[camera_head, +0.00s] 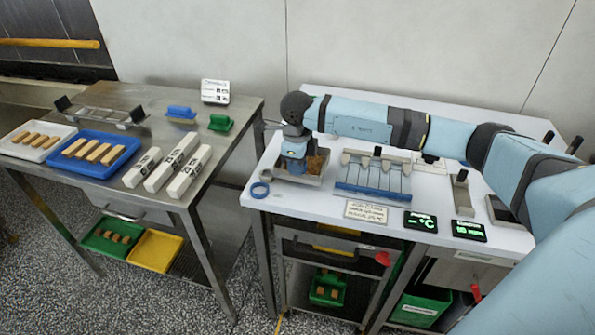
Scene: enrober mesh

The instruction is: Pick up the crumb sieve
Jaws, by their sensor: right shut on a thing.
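The crumb sieve (312,181) appears as a shallow grey metal tray with brown crumbs in it, at the left end of the white table. My right gripper (293,167) points down over its left part and is shut on it. The wrist hides the fingertips and the exact grip point. I cannot tell whether the sieve is clear of the table. My left gripper is not in view.
The left steel table (217,151) holds a blue tray (122,137) and white boxes (172,163). A gap separates the tables.

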